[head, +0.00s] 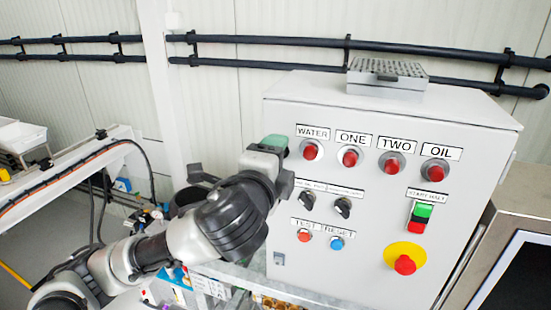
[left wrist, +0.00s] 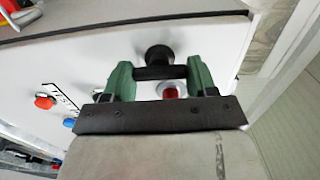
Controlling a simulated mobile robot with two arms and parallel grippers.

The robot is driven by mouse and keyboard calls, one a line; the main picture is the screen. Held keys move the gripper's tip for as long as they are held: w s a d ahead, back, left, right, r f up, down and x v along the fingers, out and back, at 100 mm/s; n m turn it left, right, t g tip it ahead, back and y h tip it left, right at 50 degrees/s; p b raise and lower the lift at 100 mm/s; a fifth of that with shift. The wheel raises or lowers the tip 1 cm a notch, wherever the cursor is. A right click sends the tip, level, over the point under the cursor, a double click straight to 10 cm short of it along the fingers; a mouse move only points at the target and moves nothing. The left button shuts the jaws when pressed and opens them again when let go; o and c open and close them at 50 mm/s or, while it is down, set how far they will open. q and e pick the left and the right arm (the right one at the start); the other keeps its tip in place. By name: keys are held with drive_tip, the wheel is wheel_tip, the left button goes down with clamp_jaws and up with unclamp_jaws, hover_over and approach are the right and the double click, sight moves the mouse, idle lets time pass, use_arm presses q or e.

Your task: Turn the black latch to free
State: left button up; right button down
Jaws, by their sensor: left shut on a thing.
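The black latch (left wrist: 158,54) is on the front of the grey control cabinet (head: 345,240). In the left wrist view it has a round black base and a dark bar between my fingers. My left gripper (left wrist: 160,80) has green fingers, one on each side of the bar, and is shut on it. In the head view my left gripper (head: 274,144) is at the cabinet's upper left front, left of the WATER lamp, and it hides the latch. My right gripper is in neither view.
Red lamps, two black selector switches (head: 343,207), small buttons and an emergency stop (head: 404,264) stick out of the cabinet front. A grey perforated block (head: 388,76) sits on top. A screen (head: 515,275) stands at the right. Black pipes run along the wall.

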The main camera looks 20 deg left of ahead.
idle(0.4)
use_arm(q)
drive_tip(key=o, duration=0.6)
drive_tip(key=shift+o, duration=0.2)
drive_tip(key=shift+w, duration=0.1)
